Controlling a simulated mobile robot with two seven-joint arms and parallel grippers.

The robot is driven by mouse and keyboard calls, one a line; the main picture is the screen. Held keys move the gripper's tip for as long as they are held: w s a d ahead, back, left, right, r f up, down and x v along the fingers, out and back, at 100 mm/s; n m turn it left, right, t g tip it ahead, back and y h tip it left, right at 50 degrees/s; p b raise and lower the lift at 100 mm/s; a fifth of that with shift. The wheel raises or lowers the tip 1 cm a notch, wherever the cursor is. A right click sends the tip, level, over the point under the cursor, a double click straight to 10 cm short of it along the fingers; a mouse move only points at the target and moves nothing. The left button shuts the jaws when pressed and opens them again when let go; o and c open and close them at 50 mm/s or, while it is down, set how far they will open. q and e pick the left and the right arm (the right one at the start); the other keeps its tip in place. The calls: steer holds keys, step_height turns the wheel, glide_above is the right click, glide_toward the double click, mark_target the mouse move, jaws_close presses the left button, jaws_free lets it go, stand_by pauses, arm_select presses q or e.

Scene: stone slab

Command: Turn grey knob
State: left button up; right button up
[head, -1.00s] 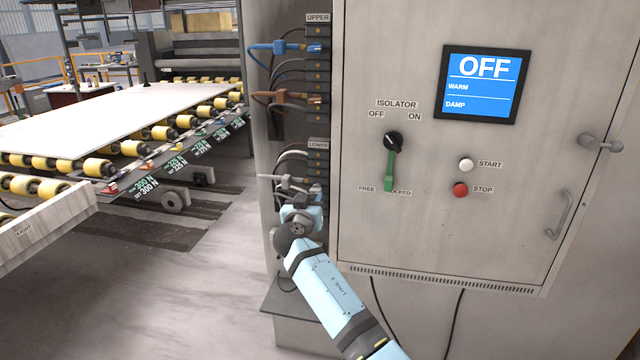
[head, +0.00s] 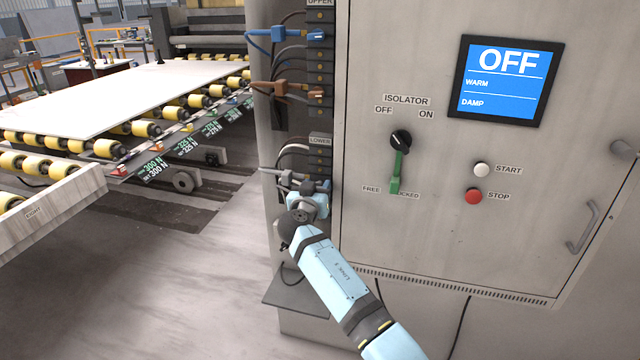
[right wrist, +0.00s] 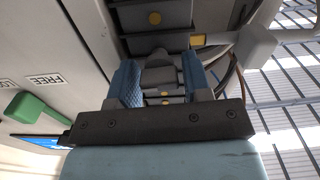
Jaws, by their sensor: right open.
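A grey knob-like piece (right wrist: 160,76) stands out from the lower connector strip, beside the cabinet's left edge. In the head view the grey connector (head: 278,174) shows at the lower strip, partly hidden by my gripper. My right gripper (head: 310,190) is at this connector. In the right wrist view its blue-padded fingers (right wrist: 160,82) are open, one on each side of the grey piece. I cannot tell whether they touch it. My left gripper is not in view.
The black isolator knob (head: 400,139) with a green lever (head: 396,178) is on the cabinet (head: 430,235), right of my gripper. Blue (head: 285,35) and brown (head: 285,89) connectors sit above. A grey door knob (head: 625,150) and a roller conveyor (head: 120,148) flank the area.

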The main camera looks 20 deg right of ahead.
steer(key=shift+c, duration=0.2)
steer(key=c, duration=0.6)
